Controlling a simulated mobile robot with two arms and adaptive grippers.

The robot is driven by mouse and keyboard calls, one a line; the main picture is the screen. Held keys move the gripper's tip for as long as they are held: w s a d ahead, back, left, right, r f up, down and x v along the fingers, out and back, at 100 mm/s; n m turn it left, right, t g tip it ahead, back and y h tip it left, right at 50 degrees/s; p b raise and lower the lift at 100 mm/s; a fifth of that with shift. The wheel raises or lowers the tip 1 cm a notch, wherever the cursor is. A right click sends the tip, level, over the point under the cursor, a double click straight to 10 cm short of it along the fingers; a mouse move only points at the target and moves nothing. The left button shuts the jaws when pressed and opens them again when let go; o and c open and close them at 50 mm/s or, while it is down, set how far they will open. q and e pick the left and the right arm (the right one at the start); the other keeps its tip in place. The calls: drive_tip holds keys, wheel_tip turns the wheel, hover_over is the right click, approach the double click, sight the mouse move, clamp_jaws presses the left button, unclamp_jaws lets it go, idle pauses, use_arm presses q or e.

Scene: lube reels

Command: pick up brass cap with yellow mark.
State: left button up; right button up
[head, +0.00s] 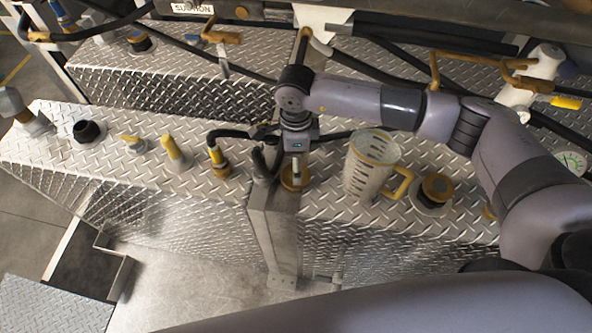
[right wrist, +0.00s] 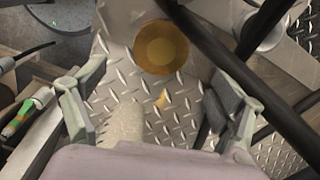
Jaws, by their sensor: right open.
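A round brass cap (right wrist: 161,47) shows in the right wrist view, ahead of my right gripper and at the far side of the space between its fingers. In the head view a brass cap (head: 295,183) sits on the tread-plate top, partly hidden below my right gripper (head: 293,178). My right gripper (right wrist: 157,95) points down, open and empty, with its fingers apart on either side. I cannot tell whether it touches the cap. My left gripper is not in view.
A clear measuring jug (head: 371,168) with a yellow handle stands right of the gripper. Another brass-and-dark cap (head: 437,190) is beyond it. A yellow-topped fitting (head: 219,162) stands to the left. Black hoses (head: 378,70) cross behind; dark bars also cross the wrist view (right wrist: 235,75).

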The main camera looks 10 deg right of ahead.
drive_tip(key=shift+f, duration=0.8)
drive_tip(key=shift+d+f+p, duration=0.1)
drive_tip(key=shift+f+p, duration=0.45)
drive_tip(key=shift+p, duration=0.15)
drive_tip(key=f+p, duration=0.1)
drive_tip(key=f, duration=0.2)
drive_tip(key=shift+d+f+p, duration=0.2)
drive_tip(key=shift+f+p, duration=0.05)
drive_tip(key=shift+p, duration=0.1)
drive_tip(key=shift+f, duration=0.4)
drive_tip(key=c, duration=1.3)
drive_tip(key=shift+w+r, duration=0.1)
